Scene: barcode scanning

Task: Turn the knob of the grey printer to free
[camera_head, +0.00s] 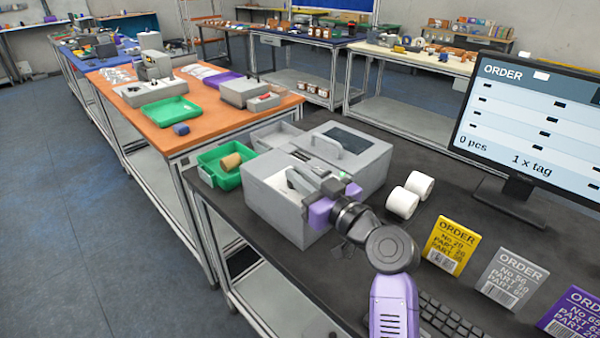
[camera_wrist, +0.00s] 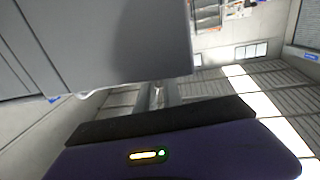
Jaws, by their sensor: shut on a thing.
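The grey printer (camera_head: 275,205) stands on the dark table with its lid (camera_head: 352,150) swung open to the back right. A white roll shows partly inside its box. My gripper (camera_head: 332,188) is at the printer's right side, close against the upper part of the box. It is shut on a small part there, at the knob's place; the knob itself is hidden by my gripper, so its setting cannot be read. In the wrist view a large grey body (camera_wrist: 110,45) fills the upper left, above my purple gripper body.
A green tray (camera_head: 229,183) with a brown roll stands left of the printer. Two white rolls (camera_head: 402,202) lie to its right. Yellow, grey and purple order cards (camera_head: 511,275), a keyboard (camera_head: 455,318) and a monitor (camera_head: 530,125) take up the right side.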

